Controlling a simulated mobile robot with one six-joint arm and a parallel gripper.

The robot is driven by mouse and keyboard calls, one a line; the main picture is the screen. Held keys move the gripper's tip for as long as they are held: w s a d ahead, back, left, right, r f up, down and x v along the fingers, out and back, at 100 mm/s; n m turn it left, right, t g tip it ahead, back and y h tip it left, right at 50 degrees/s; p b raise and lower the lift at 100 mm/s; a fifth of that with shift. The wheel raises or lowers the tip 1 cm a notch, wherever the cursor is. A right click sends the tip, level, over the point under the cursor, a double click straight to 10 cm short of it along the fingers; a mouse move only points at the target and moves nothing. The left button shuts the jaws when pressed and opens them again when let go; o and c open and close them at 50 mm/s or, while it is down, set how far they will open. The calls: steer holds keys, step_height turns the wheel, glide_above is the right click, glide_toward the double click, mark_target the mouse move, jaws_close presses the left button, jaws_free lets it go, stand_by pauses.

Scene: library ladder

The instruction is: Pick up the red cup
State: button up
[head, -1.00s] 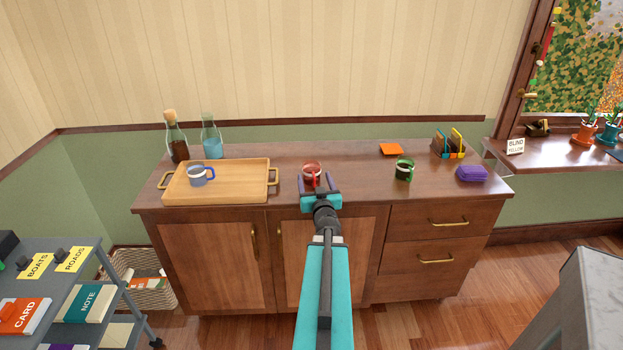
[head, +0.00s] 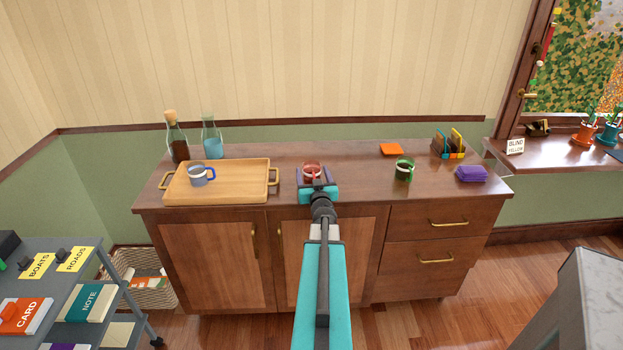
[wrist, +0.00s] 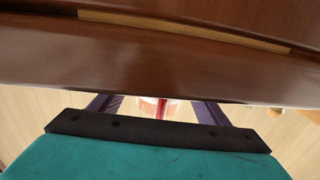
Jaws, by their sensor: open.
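The red cup (head: 312,168) stands upright on the wooden cabinet top, right of the tray in the head view. My gripper (head: 314,174) is open, with its purple fingers on either side of the cup. I cannot tell whether either finger touches the cup.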

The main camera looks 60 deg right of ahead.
mark_target(312, 172)
steer(key=c, duration=1.2)
steer(key=shift+r, duration=0.1)
steer(key=shift+r, duration=1.5)
steer(key=shift+s+a+r, duration=0.1)
steer(key=shift+a+r, duration=0.1)
steer(key=shift+r, duration=0.05)
steer(key=v, duration=0.5)
steer(key=shift+w+a+r, duration=0.15)
steer(key=shift+w+a, duration=0.2)
steer(key=shift+r+p, duration=0.2)
steer(key=shift+p, duration=0.35)
steer(key=shift+a+p, duration=0.15)
steer(key=shift+p, duration=0.55)
